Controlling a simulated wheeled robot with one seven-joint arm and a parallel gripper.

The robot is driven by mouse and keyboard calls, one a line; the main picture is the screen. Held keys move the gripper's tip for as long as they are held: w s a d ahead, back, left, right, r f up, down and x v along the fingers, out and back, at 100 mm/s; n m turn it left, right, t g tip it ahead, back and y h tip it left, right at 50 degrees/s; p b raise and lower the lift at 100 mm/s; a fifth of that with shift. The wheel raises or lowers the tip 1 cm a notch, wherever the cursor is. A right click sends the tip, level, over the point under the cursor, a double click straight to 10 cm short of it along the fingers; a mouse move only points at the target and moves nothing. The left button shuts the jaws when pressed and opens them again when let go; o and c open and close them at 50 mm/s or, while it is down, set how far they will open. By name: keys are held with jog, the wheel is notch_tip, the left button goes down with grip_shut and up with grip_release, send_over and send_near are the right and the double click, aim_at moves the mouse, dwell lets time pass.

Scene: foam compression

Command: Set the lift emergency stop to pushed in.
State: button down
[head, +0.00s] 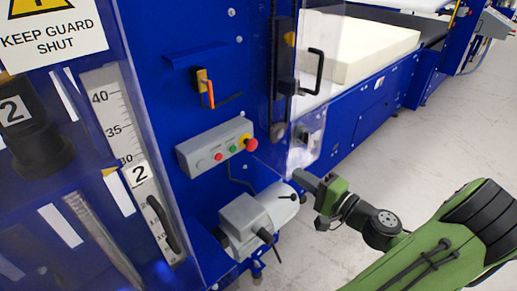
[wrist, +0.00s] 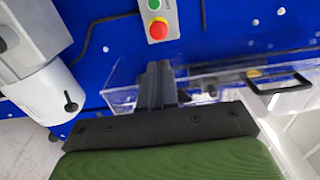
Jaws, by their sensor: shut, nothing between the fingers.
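The lift emergency stop (head: 251,145) is a round red button on a yellow collar, at the right end of a grey control box (head: 205,155) on the blue machine. In the head view it seems to stand out from the box; its exact depth cannot be told. In the wrist view the red button (wrist: 157,29) is at the top, ahead of my fingers. My gripper (head: 302,179) is shut and empty, below and to the right of the button, and apart from it. The fingers also show in the wrist view (wrist: 157,75).
A grey and white motor unit (head: 245,220) juts out below the control box, left of my gripper. A clear guard panel (head: 305,125) with a black handle stands to the right of the box. An orange-handled switch (head: 206,88) is above. Floor to the right is clear.

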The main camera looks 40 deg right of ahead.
aim_at(254, 146)
jog(key=w, duration=0.9)
jog(key=w+b, duration=0.1)
jog(key=w, duration=0.3)
jog(key=shift+w+a+f, duration=0.1)
jog(key=shift+w+a, duration=0.15)
jog(key=shift+w, duration=0.35)
